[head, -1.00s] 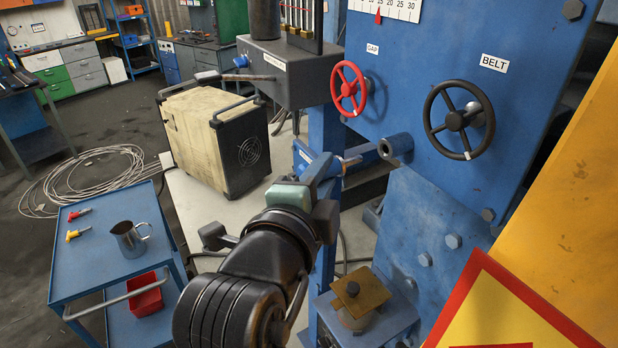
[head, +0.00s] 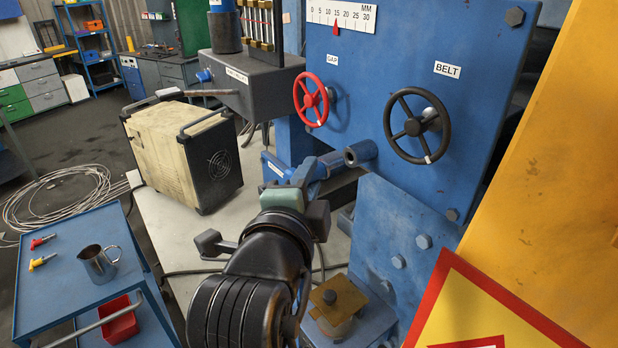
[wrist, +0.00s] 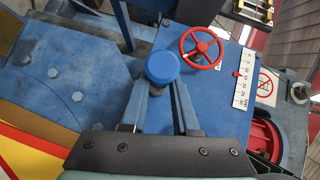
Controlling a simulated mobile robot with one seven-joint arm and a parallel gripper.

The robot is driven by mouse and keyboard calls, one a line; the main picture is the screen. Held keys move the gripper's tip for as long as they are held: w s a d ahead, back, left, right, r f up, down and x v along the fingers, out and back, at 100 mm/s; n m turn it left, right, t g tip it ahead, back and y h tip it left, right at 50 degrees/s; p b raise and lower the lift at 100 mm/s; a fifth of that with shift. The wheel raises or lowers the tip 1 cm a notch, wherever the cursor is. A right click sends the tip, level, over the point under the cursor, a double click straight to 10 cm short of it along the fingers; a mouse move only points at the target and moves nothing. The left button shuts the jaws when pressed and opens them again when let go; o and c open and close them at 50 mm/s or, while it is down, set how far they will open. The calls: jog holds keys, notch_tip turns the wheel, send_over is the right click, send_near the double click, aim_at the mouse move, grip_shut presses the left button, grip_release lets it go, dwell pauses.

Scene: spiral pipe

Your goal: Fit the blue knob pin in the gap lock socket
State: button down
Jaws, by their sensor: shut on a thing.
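My gripper (wrist: 162,88) is shut on the blue knob pin. The pin's round blue knob (wrist: 162,67) shows between the fingertips in the wrist view, and its shaft is hidden behind the knob. In the head view my gripper (head: 318,170) is just left of a short blue tube with a dark open end, which looks like the gap lock socket (head: 361,153). The tube sticks out from the blue machine below the red GAP wheel (head: 311,100). Whether the pin touches the tube cannot be told.
A black BELT wheel (head: 413,127) sticks out right of the tube. A cream box (head: 170,155) stands on the bench at left. A blue cart (head: 60,295) holds a metal jug (head: 98,263), a red pin (head: 42,241) and a yellow pin (head: 42,261). A yellow panel (head: 535,190) rises at right.

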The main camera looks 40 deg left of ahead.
aim_at(339, 164)
jog(key=shift+w+d, duration=0.25)
jog(key=shift+w, duration=0.55)
jog(key=shift+w+d, duration=0.3)
jog(key=shift+w, duration=0.45)
jog(key=shift+w+d, duration=0.25)
jog(key=shift+w, duration=0.55)
jog(key=c, duration=0.6)
grip_release()
jog(key=shift+s+p, duration=0.1)
jog(key=shift+p, duration=0.2)
